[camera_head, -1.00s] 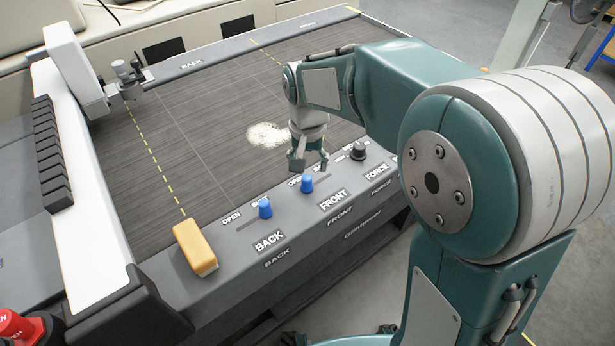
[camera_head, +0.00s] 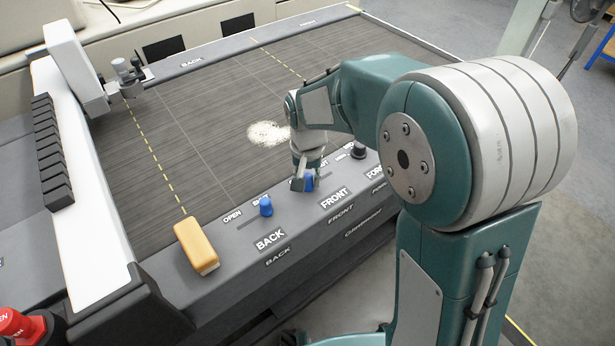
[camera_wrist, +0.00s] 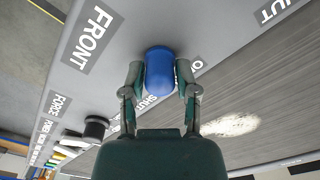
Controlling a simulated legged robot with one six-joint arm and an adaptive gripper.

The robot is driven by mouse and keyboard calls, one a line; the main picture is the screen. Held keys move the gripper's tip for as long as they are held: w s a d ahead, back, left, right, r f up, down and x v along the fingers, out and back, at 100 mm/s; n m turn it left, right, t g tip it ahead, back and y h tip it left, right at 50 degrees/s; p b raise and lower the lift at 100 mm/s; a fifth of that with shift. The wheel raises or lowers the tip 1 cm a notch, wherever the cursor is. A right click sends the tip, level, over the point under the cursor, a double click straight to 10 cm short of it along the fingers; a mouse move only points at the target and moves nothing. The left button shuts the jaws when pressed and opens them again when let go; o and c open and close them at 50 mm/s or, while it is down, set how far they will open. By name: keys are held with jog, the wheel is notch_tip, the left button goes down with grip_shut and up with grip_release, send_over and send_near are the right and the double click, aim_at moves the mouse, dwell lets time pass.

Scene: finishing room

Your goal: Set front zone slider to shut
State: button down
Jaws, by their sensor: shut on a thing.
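The blue front zone slider knob (camera_head: 309,179) stands on the grey control panel above the FRONT label (camera_head: 336,197). My gripper (camera_head: 303,184) is down at the panel, shut on this knob. In the wrist view the blue knob (camera_wrist: 160,72) sits between the two fingers of my gripper (camera_wrist: 160,82), one on each side. Its SHUT label (camera_wrist: 152,100) shows partly behind the knob, and its OPEN label (camera_wrist: 195,66) is partly covered by a finger. The slot is mostly hidden, so the exact slider position is unclear.
A second blue knob (camera_head: 265,206) stands by the BACK label (camera_head: 269,240), left of my gripper. A black FORCE knob (camera_head: 358,150) is close on the right. A yellow block (camera_head: 196,245) lies at the panel's left end. The dark bed (camera_head: 200,130) behind has a pale dust patch.

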aim_at(330, 173)
jog(key=w+d, duration=0.2)
jog(key=d, duration=0.1)
jog(key=w+d, duration=0.1)
jog(key=d, duration=0.1)
jog(key=shift+w+d, duration=0.1)
jog(key=shift+w, duration=0.15)
jog(key=shift+c, duration=2.3)
grip_release()
jog(key=shift+o, duration=0.5)
jog(key=shift+w+d, duration=0.1)
notch_tip(330, 173, up, 12)
jog(key=shift+f, duration=0.1)
